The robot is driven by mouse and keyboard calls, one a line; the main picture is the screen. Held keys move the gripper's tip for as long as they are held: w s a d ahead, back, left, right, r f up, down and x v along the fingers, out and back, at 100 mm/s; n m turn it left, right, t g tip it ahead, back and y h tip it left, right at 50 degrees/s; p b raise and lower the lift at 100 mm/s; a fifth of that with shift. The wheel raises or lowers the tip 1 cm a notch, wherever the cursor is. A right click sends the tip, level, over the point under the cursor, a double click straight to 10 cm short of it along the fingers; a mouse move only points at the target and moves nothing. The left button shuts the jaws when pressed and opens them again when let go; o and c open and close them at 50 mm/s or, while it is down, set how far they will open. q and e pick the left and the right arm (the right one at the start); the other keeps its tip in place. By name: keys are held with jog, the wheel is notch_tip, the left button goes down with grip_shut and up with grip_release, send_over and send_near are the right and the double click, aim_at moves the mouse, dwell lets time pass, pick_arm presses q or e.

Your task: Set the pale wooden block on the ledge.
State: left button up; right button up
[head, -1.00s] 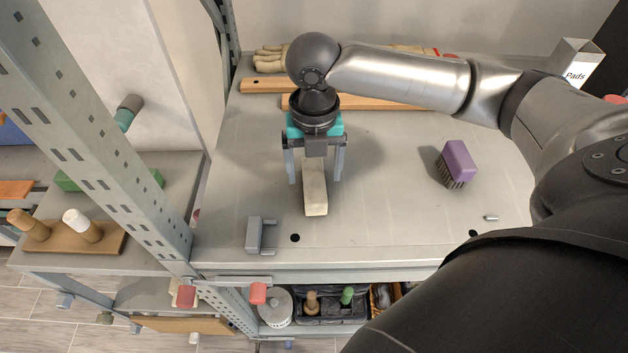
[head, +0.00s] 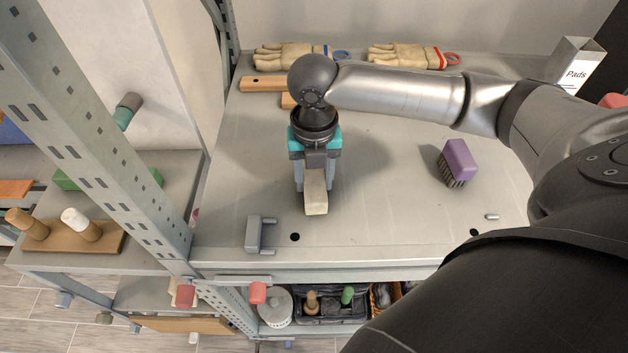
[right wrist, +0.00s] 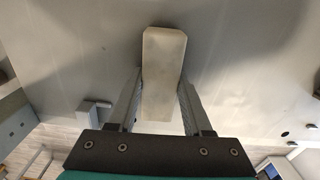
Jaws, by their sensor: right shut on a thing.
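The pale wooden block (head: 316,196) is on the grey metal top of the rack, in the middle left of the head view. My right gripper (head: 315,184) reaches down over its far part from above. Its two fingers are closed on the block's sides. In the right wrist view the block (right wrist: 162,75) stands out between and beyond the fingers (right wrist: 160,105). I cannot tell whether the block still touches the metal top. I cannot tell which surface is the ledge. My left gripper is not in view.
A purple brush (head: 459,162) stands to the right, and a grey handle (head: 256,234) lies at the front left. Gloves (head: 412,56) and wooden strips (head: 263,84) lie at the back. A rack upright (head: 95,130) rises at the left. The top between block and brush is clear.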

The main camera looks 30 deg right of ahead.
grip_shut()
jog(key=shift+r, duration=0.1)
notch_tip(320, 180, up, 20)
jog(key=p, duration=0.3)
jog(key=m+b, duration=0.6)
jog(key=m, duration=0.8)
send_near(314, 178)
jog(key=a+r, duration=0.1)
jog(key=a, duration=0.2)
jog(key=f+m+b, duration=0.2)
jog(key=m, duration=0.2)
jog(key=a+f+m+b, duration=0.1)
jog(key=f+m, duration=0.2)
jog(key=m, duration=0.1)
jog(key=s+a+f+m+b, duration=0.1)
jog(key=f+m+b, duration=0.1)
jog(key=m, duration=0.3)
jog(key=shift+a+f+b, duration=0.2)
jog(key=shift+f+b, duration=0.05)
jog(key=shift+b, duration=0.05)
jog(key=shift+a+f+m+b, duration=0.15)
jog(key=shift+f+m+b, duration=0.2)
jog(key=shift+m, duration=0.5)
jog(key=shift+a+f+m+b, duration=0.15)
jog(key=shift+f+m, duration=0.3)
jog(key=shift+m, duration=0.4)
jog(key=shift+s, duration=0.1)
jog(key=shift+d, duration=0.1)
